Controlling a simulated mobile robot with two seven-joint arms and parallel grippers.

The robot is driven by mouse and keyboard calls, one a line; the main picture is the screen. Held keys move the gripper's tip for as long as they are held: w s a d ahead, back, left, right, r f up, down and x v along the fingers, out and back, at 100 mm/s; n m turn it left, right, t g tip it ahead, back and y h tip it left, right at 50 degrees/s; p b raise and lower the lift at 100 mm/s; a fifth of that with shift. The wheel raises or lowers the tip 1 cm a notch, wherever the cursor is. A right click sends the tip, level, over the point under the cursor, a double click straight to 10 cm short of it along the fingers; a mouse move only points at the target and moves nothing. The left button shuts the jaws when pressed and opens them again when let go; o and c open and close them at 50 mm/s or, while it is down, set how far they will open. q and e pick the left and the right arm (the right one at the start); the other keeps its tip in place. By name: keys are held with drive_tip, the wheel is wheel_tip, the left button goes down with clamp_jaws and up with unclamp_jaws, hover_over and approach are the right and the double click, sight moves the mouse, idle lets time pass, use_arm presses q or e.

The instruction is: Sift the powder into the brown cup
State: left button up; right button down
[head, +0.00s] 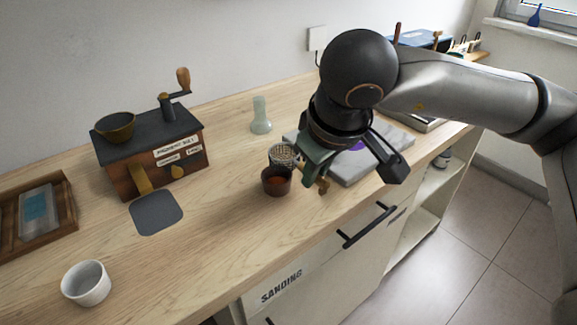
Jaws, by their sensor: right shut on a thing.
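The brown cup (276,181) stands on the wooden counter near its middle, with reddish-brown matter visible inside. A small round sieve (281,153) with a mesh shows just behind and above the cup, partly hidden by my right gripper. My right gripper (312,182) is shut on the sieve's wooden handle (323,186), beside the cup on its right. I cannot tell whether the sieve touches the cup's rim. Powder in the sieve is too small to make out. My left gripper is not in view.
A wooden grinder box (150,158) with a crank and bowl stands at the left, with a grey mat (156,212) before it. A white cup (86,283), wooden tray (38,220), pale green bottle (260,115) and grey slab (385,155) are around.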

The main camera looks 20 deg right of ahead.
drive_tip(key=shift+a, duration=0.15)
drive_tip(key=shift+r, duration=0.15)
wheel_tip(320, 180, up, 5)
drive_tip(key=p, duration=0.3)
drive_tip(key=shift+p, duration=0.3)
